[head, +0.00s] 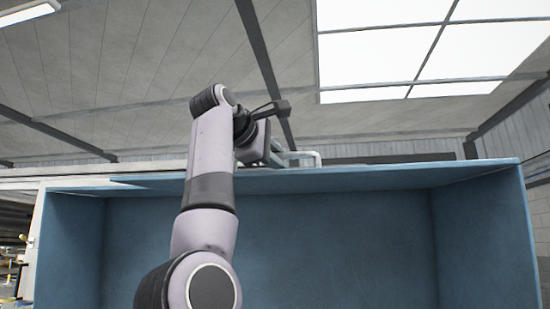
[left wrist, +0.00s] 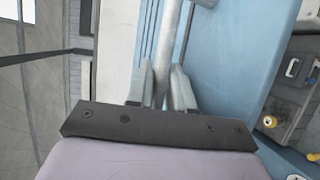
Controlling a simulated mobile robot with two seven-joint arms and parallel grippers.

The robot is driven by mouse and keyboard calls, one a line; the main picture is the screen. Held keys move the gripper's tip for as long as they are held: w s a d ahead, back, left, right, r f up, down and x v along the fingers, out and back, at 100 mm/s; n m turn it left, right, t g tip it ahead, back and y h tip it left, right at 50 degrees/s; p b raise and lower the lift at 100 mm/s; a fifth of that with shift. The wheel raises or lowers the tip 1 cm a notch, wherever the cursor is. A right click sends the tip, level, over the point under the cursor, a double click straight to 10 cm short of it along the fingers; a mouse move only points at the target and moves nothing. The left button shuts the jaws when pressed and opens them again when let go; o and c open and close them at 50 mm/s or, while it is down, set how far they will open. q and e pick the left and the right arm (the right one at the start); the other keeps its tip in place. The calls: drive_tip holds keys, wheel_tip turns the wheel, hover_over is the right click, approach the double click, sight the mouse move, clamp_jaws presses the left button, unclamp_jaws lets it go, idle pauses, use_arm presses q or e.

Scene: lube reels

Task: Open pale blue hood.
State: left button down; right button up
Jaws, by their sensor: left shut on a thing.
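The pale blue hood (head: 330,245) fills the lower part of the head view. Its hollow inner side faces me, with side walls at left and right and its edge high up. A pale grey bar handle (head: 317,156) shows just above that edge. My left gripper (head: 284,153) is up at the handle, partly hidden behind my own wrist. In the left wrist view, the two fingers of my left gripper (left wrist: 161,88) are shut on the handle bar (left wrist: 173,40). The hood's blue outer face (left wrist: 232,60) lies beside it. My right gripper is out of view.
A roof with dark beams (head: 262,50) and bright skylights (head: 400,50) is overhead. Shelving with small items stands at the far left. In the left wrist view, grey equipment (left wrist: 295,95) with yellow parts lies beyond the hood at right.

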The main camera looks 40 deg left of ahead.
use_arm(q)
drive_tip(key=c, duration=1.4)
unclamp_jaws()
